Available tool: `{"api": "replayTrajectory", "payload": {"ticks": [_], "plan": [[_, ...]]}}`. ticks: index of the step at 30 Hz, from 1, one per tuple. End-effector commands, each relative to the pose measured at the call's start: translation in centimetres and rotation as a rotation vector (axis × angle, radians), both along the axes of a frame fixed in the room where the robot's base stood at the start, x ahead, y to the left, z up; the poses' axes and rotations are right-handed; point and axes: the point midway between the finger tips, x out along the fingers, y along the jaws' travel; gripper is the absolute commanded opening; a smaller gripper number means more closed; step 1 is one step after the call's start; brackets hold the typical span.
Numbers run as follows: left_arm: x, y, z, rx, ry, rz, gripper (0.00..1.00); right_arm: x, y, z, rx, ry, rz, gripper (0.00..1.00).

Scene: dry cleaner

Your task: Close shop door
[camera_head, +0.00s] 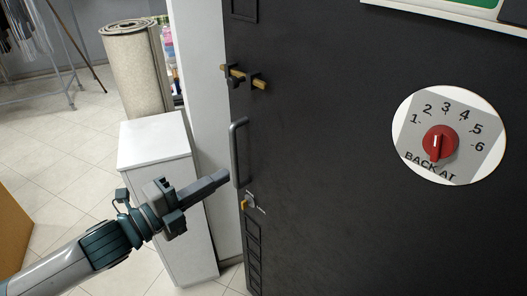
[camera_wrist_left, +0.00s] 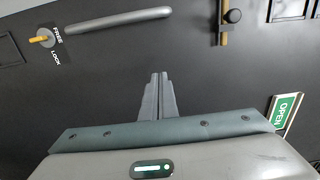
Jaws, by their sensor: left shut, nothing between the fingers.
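The shop door (camera_head: 335,150) is a large dark panel filling the right of the head view. It has a vertical bar handle (camera_head: 238,152), a brass slide bolt (camera_head: 243,77) above it and a small lock (camera_head: 248,202) with a yellow knob below. My left gripper (camera_head: 222,177) is shut and empty, its tip close to the handle's lower end in the head view. In the left wrist view the shut fingers (camera_wrist_left: 158,85) point at the dark door surface, below the grey handle (camera_wrist_left: 118,20). I cannot tell whether they touch it. My right gripper is out of view.
A white cabinet (camera_head: 165,190) stands left of the door's edge, behind my left arm. A rolled carpet (camera_head: 135,68) stands behind it. A round "BACK AT" dial sign (camera_head: 449,135) is on the door. Tiled floor (camera_head: 60,150) is open at the left.

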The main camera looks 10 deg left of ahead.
Motion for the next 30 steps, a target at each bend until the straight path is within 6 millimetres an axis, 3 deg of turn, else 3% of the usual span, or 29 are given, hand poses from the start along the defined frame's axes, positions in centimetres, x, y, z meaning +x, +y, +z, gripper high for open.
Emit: {"api": "replayTrajectory", "payload": {"ticks": [14, 30], "plan": [[1.9, -1.2, 0.3, -0.004, 0.0, 0.001, 0.0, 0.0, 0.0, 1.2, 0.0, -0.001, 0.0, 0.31], [9.2, -6.1, 0.5, -0.005, 0.002, 0.001, 0.0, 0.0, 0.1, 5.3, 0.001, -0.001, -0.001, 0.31]]}}
